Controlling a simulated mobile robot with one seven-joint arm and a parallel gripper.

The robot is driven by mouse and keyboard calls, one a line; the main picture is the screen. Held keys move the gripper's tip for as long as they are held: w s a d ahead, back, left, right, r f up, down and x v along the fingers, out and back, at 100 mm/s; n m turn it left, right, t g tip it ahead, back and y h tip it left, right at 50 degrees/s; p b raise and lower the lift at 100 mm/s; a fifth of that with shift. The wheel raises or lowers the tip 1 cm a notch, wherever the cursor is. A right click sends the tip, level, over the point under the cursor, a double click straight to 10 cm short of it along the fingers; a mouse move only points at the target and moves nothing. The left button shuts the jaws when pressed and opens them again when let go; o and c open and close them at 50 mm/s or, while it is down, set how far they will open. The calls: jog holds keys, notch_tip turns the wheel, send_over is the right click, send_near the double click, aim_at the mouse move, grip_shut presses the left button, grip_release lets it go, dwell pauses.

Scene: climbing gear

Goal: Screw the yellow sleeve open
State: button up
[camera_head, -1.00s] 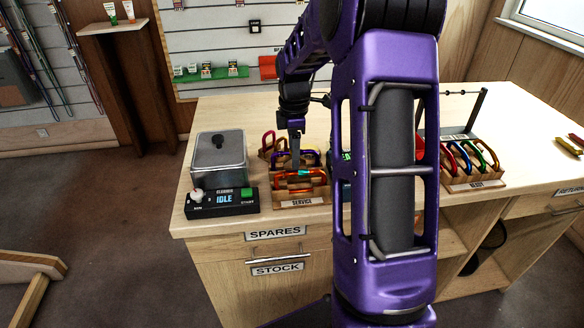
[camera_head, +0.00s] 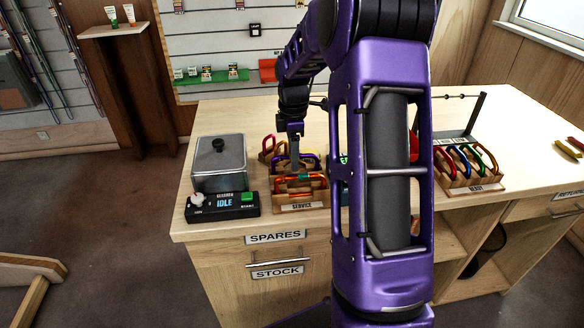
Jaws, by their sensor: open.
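The service rack (camera_head: 302,207) stands near the front left of the counter and holds several carabiners. An orange carabiner (camera_head: 290,192) is at its front, with a purple one (camera_head: 312,158) behind and a reddish one (camera_head: 267,147) at the back left. A green part shows on the orange carabiner. I cannot make out a yellow sleeve; my gripper and the small scale hide details. My gripper (camera_head: 294,166) points down over the middle of the rack, among the carabiners, and is open. Whether it touches any of them cannot be told.
A grey lidded metal tank (camera_head: 219,165) with a black IDLE panel (camera_head: 222,205) stands left of the rack. A ready rack (camera_head: 474,187) with several coloured carabiners stands right. My upper arm hides the counter between the racks. The counter's back left is clear.

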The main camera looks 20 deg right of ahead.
jog(key=shift+w+d, duration=0.1)
jog(key=shift+w, duration=0.1)
jog(key=shift+r, duration=0.2)
jog(key=shift+r+p, duration=0.5)
jog(key=shift+r, duration=0.55)
jog(key=shift+s+a, duration=0.25)
jog(key=shift+s, duration=0.5)
notch_tip(320, 180, up, 10)
jog(key=shift+s+f, duration=0.1)
dwell(0.5)
